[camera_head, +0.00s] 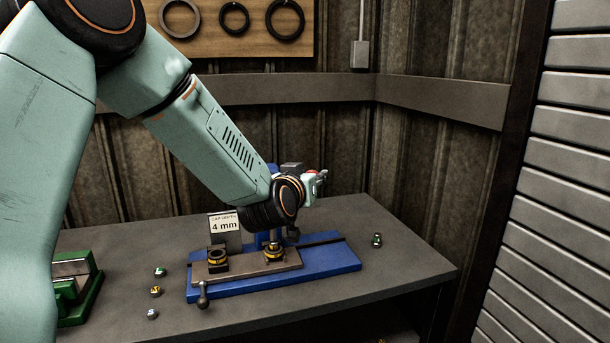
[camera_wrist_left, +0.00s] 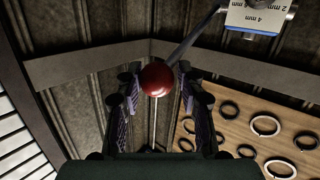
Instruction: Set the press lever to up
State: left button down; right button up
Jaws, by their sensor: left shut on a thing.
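The press (camera_head: 340,258) is blue and stands on the bench, partly hidden behind my left forearm and wrist. Its lever has a red ball knob (camera_wrist_left: 157,79) on a thin grey rod (camera_wrist_left: 196,38). In the head view a bit of the red knob (camera_head: 312,173) shows at my left gripper (camera_head: 320,177), above the press base. In the left wrist view the knob sits between the two fingers of my left gripper (camera_wrist_left: 156,76), which is shut on it. The rod runs from the knob toward a block marked 2 mm and 4 mm (camera_wrist_left: 258,18). My right gripper is out of view.
A "CAP DEPTH 4 mm" sign (camera_head: 224,223) stands at the press. A brown plate (camera_head: 240,267) with black-and-yellow parts lies on the blue base. Several small parts lie on the bench (camera_head: 410,267), one right of the press (camera_head: 377,240). A green fixture (camera_head: 90,286) is at left.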

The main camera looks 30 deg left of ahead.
pick_arm(q)
jog(key=r+p, duration=0.1)
jog(key=p, duration=0.1)
jog(key=w+a+r+g+p, duration=0.1)
jog(key=r+p, duration=0.1)
jog(key=r+n+g+h+p, duration=0.1)
jog(key=p, duration=0.1)
jog(key=shift+w+a+r, duration=0.3)
jog(key=shift+a+r, duration=0.05)
jog(key=shift+w+a+r+p, duration=0.15)
jog(key=shift+r+p, duration=0.05)
jog(key=shift+p, duration=0.35)
jog(key=shift+w+a+r+p, duration=0.15)
jog(key=shift+a+r+p, duration=0.1)
jog(key=shift+r, duration=0.1)
jog(key=shift+w+a+r+p, duration=0.1)
jog(key=shift+w+r+p, duration=0.05)
jog(key=shift+r+p, duration=0.15)
jog(key=shift+w+a+r+p, duration=0.4)
jog(key=shift+a+r+p, duration=0.05)
jog(key=shift+r, duration=0.1)
jog(key=shift+w+a+r, duration=0.3)
jog(key=shift+w+a, duration=0.1)
jog(key=c, duration=1.3)
grip_release()
jog(key=o, duration=0.3)
jog(key=shift+w+a+f, duration=0.1)
jog(key=shift+w+f, duration=0.15)
jog(key=shift+f, duration=0.05)
jog(key=shift+o, duration=0.2)
